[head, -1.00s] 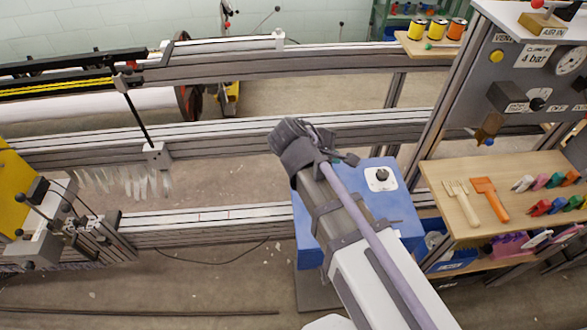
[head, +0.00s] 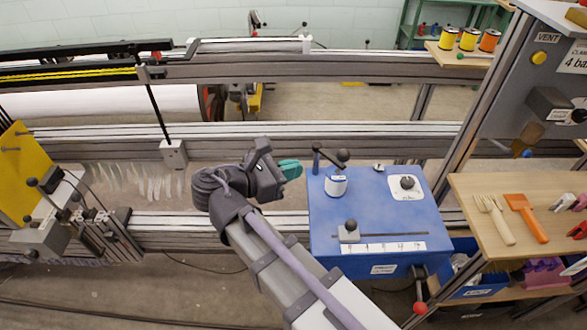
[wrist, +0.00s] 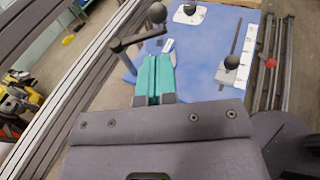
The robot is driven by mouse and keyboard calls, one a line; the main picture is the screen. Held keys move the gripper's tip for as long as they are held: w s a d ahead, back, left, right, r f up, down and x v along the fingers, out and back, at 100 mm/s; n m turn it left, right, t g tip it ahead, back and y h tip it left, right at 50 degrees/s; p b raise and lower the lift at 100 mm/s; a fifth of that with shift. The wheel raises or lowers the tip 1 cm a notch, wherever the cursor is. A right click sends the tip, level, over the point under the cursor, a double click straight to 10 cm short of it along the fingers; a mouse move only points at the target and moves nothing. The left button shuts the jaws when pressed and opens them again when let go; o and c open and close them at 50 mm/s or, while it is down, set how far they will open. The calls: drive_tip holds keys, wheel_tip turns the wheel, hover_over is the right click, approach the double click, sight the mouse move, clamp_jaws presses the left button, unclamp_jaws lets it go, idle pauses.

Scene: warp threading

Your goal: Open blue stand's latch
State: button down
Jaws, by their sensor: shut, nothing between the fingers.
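The blue stand (head: 330,240) is at centre right in the head view, and its blue top (wrist: 205,48) fills the upper middle of the wrist view. A black lever with a ball knob (head: 342,155) sits at its back left corner, beside a white labelled cap (head: 336,185). In the wrist view this lever (wrist: 135,40) crosses just beyond my fingertips. A slider with a black knob (head: 350,228) sits in a slot near the front. I cannot tell which part is labelled the latch. My gripper (head: 292,168), with teal fingers (wrist: 154,72), is shut and empty just left of the lever, seemingly apart from it.
A dial (head: 406,186) is on the stand's top right, and a red-knobbed handle (head: 420,306) projects below its front. A wooden shelf (head: 465,185) with a fork and brush stands to the right. Grey rails (head: 400,133) run behind the stand.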

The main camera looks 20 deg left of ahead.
sight(339, 158)
drive_tip(key=b+x, duration=0.1)
drive_tip(key=x, duration=0.9)
drive_tip(key=shift+w+d+f+b, duration=0.1)
drive_tip(key=shift+w+d+b, duration=0.2)
drive_tip(key=shift+b, duration=0.1)
